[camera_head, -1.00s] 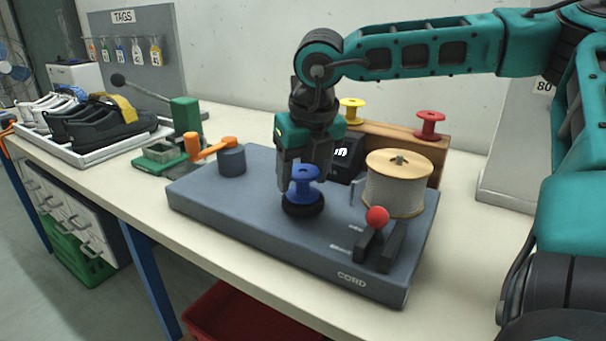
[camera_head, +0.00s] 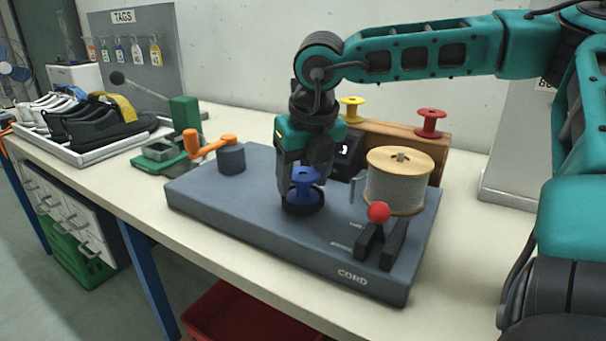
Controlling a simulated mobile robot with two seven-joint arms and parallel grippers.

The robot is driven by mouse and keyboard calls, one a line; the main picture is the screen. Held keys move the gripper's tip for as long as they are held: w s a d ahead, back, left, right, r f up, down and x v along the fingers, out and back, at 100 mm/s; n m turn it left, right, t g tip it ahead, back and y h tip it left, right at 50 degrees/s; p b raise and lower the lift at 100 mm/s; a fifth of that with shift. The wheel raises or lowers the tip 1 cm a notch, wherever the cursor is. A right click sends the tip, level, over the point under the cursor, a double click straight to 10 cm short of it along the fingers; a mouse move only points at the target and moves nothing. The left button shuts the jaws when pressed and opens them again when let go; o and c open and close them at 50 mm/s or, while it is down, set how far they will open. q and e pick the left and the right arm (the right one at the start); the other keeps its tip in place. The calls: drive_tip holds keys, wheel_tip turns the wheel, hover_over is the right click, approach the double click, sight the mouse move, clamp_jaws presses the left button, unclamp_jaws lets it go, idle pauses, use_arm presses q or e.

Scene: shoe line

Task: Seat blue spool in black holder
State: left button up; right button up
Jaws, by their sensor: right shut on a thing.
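The blue spool (camera_head: 305,182) stands upright at the black holder (camera_head: 303,207), a round black ring on the grey cord machine. Its lower part is hidden by the ring, and I cannot tell if it is fully down. My right gripper (camera_head: 303,180) points down from above and is shut on the blue spool. My left gripper is not in view.
A yellow spool (camera_head: 351,108) and a red spool (camera_head: 430,122) stand on a wooden rack (camera_head: 400,135) behind. Shoes lie in a tray at left.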

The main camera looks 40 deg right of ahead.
drive_tip(key=shift+f, duration=0.15)
drive_tip(key=o, duration=0.8)
drive_tip(key=shift+p+v, duration=2.75)
drive_tip(key=shift+v, duration=2.8)
